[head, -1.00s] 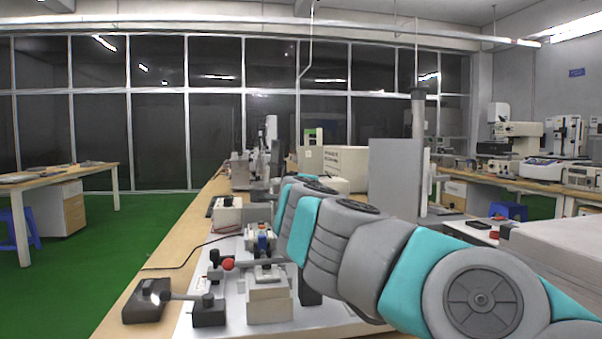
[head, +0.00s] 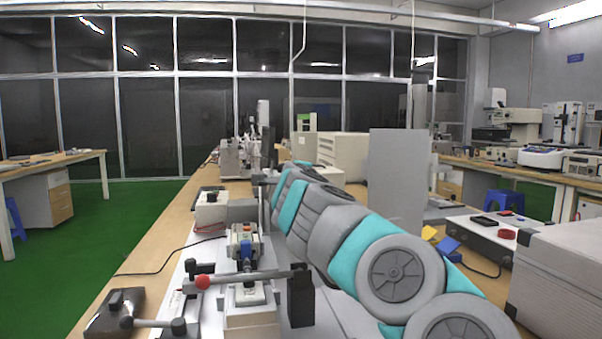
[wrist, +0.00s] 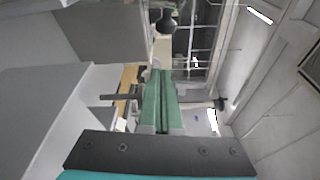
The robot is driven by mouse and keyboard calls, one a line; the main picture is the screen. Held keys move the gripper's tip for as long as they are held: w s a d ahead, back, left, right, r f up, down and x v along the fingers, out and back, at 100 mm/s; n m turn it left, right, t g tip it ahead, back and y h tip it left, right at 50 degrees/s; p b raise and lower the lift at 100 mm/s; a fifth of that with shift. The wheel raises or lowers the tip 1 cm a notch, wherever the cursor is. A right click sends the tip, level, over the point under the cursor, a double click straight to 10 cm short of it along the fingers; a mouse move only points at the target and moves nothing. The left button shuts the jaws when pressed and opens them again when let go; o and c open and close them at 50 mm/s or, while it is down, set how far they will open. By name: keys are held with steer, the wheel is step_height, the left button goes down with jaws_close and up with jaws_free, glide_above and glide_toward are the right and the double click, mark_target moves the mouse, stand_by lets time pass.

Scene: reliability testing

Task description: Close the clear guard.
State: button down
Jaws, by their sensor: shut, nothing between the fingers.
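I cannot pick out a clear guard with certainty in either view. A large grey upright panel (head: 397,178) stands on the bench just right of my arm in the head view; it looks opaque. My gripper shows in the wrist view as two long green fingers (wrist: 161,76), shut together with nothing between them. A dark rod and a round dark knob (wrist: 166,22) show near the fingertips; I cannot tell whether they touch. In the head view my arm reaches forward along the bench and hides its own end.
On the near bench stand a test fixture with a red-ball lever (head: 203,283), a black box with a handle (head: 115,312) and a small white box (head: 210,207). A big grey box (head: 568,280) is at right.

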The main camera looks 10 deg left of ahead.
steer(key=shift+w+a+r+p, duration=0.1)
steer(key=shift+w+a+p, duration=0.05)
steer(key=shift+a, duration=0.5)
steer(key=shift+w+a+r+p, duration=0.1)
steer(key=shift+w+a+p, duration=0.1)
steer(key=shift+a, duration=0.5)
steer(key=shift+w+a+r+p, duration=0.1)
steer(key=shift+w+a, duration=0.05)
steer(key=shift+a, duration=0.5)
steer(key=shift+n, duration=0.3)
